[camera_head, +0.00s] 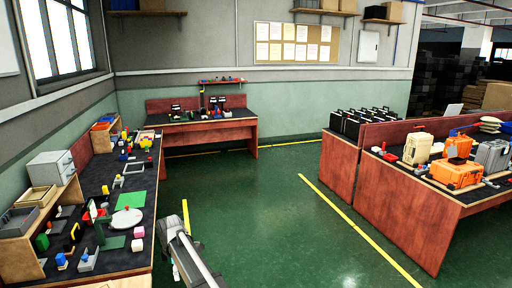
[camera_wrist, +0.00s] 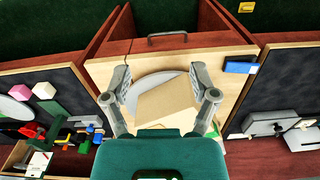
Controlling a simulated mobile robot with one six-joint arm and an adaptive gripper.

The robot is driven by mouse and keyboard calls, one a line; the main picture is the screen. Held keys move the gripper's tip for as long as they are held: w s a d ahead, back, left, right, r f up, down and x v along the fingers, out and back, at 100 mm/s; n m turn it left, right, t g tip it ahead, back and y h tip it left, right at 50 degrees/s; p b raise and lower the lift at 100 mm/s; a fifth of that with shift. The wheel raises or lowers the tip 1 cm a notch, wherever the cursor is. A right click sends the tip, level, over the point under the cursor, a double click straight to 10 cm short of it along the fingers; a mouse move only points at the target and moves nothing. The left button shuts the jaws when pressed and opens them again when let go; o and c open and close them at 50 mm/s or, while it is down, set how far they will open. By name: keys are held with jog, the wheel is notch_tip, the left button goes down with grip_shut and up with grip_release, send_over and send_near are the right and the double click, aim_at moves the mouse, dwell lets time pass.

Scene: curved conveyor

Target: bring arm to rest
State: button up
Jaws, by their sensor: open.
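My gripper (camera_wrist: 160,78) is open in the wrist view, with its two grey fingers spread wide. Between and beyond them is a tan box-like piece (camera_wrist: 168,102) over a grey round plate (camera_wrist: 150,84) on a pale wooden surface (camera_wrist: 105,70). I cannot tell whether the fingers touch anything, but they are not closed on the piece. In the head view, part of my arm shows at the bottom beside the left bench; the gripper itself cannot be made out there.
The left bench (camera_head: 138,190) is crowded with small blocks and trays. A red-brown bench (camera_head: 210,132) stands at the back wall. Orange cases (camera_head: 457,172) sit on the right bench. The green floor (camera_head: 260,220) between is clear. A blue block (camera_wrist: 240,67) lies near the wooden surface's right edge.

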jog(key=s+d+f+m+b, duration=0.2)
jog(key=s+d+m, duration=0.3)
jog(key=d, duration=1)
jog(key=s+d+f+m+b, duration=0.2)
jog(key=s+d+m, duration=0.3)
jog(key=d+m, duration=0.4)
jog(key=s+d+f+m+b, duration=0.2)
jog(key=s+d+m, duration=0.3)
jog(key=d, duration=1.6)
jog(key=shift+s+d+f+m, duration=0.2)
jog(key=shift+d+f+m, duration=0.2)
jog(key=shift+m, duration=0.6)
jog(key=shift+a, duration=0.1)
